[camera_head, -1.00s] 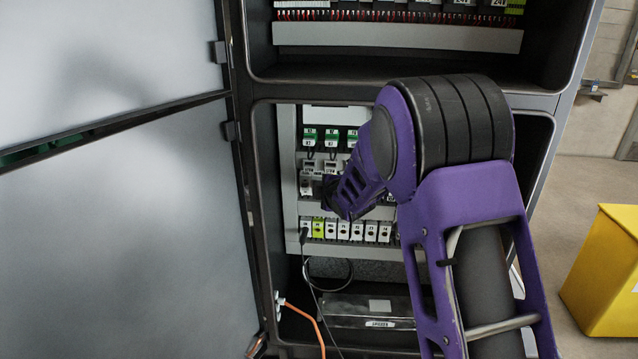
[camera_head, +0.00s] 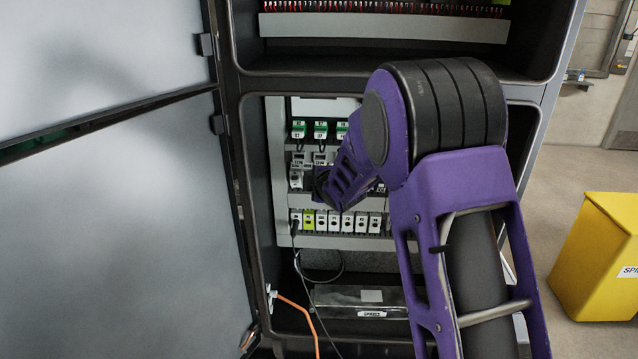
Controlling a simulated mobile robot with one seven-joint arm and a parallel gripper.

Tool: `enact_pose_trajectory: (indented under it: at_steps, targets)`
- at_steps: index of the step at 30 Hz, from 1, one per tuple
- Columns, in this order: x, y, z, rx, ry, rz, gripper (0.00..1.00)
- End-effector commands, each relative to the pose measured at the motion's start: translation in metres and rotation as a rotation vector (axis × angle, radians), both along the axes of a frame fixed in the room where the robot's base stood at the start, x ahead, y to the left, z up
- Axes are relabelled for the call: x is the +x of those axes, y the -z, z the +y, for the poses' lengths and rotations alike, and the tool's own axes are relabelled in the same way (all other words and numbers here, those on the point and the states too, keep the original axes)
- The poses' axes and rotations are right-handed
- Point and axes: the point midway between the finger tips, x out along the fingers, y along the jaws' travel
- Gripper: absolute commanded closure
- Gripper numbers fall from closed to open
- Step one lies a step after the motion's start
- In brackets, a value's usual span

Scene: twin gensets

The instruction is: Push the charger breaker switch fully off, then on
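My purple arm reaches into the lower bay of an open cabinet (camera_head: 236,160). My gripper (camera_head: 318,183) is at the middle row of small white devices, and its fingers are dark and mostly hidden by the wrist. A white breaker-like device (camera_head: 296,179) shows just left of my gripper. I cannot tell which device is the charger breaker, and its switch position is not readable. I cannot tell whether my gripper touches anything.
Green-topped modules (camera_head: 320,130) sit above, and a row of white terminals (camera_head: 347,222) with one yellow-green block (camera_head: 308,219) sits below. A black cable (camera_head: 295,262) and an orange cable (camera_head: 301,309) hang low. The open door (camera_head: 110,230) is at left, a yellow bin (camera_head: 600,257) at right.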

Motion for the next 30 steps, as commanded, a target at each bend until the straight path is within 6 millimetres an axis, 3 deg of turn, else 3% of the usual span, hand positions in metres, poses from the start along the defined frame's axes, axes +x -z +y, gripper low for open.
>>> enact_pose_trajectory:
  at_steps: [21,30]
  targets:
    - [-0.114,-0.056,-0.048,0.002,0.001,-0.002,0.76]
    - [-0.14,-0.067,-0.058,-0.001,0.0,0.0,0.76]
